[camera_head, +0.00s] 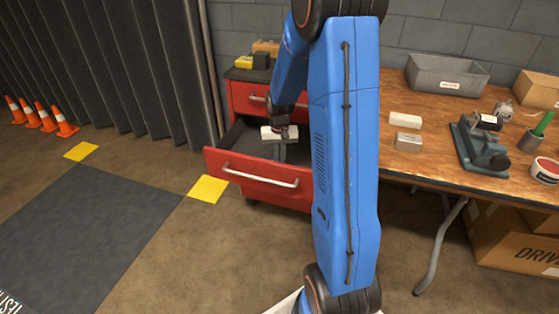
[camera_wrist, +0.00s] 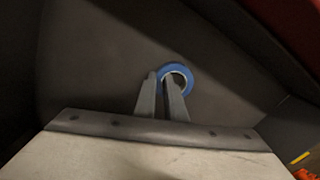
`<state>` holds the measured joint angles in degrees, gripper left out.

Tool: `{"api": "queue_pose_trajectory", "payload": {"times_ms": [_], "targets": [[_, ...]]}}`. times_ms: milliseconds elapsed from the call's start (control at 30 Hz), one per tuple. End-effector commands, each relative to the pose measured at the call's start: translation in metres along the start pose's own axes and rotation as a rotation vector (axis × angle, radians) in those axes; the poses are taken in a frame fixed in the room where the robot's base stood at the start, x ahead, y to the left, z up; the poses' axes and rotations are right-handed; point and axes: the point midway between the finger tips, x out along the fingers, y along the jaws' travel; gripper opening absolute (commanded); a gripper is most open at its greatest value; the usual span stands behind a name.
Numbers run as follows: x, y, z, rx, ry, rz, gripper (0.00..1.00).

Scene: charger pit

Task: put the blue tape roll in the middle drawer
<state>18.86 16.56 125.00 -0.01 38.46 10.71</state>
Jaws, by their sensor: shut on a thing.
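The blue tape roll (camera_wrist: 188,78) shows as a ring at my fingertips in the wrist view; in the head view I cannot make it out. My gripper (camera_wrist: 162,80) is shut on the ring's wall, one finger to the left and the other overlapping the ring's opening. In the head view my gripper (camera_head: 279,156) points down into the open drawer (camera_head: 250,178) of the red cabinet. The drawer is pulled out below a shut top drawer (camera_head: 255,98). Its dark inside fills the wrist view around the roll. I cannot tell whether the roll touches the drawer floor.
A wooden workbench (camera_head: 440,125) stands to the right with a grey bin (camera_head: 447,75), a vise (camera_head: 482,145) and small blocks. A yellow item (camera_head: 243,62) and boxes sit on the cabinet top. Orange cones (camera_head: 63,121) stand far left. The floor before the drawer is clear.

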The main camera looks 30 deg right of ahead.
Motion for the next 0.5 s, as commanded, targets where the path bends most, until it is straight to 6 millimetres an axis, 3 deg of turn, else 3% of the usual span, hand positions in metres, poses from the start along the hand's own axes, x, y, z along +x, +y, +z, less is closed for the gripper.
{"api": "queue_pose_trajectory", "payload": {"times_ms": [133, 167, 200, 500], "targets": [[0.0029, 0.0, 0.0, 0.0, 0.0, 0.0, 0.0], [0.0024, 0.0, -0.0001, 0.0, 0.0, 0.0, 0.17], [0.0023, 0.0, -0.0001, 0.0, 0.0, 0.0, 0.27], [0.0018, 0.0, -0.0001, 0.0, 0.0, 0.0, 0.28]]}}
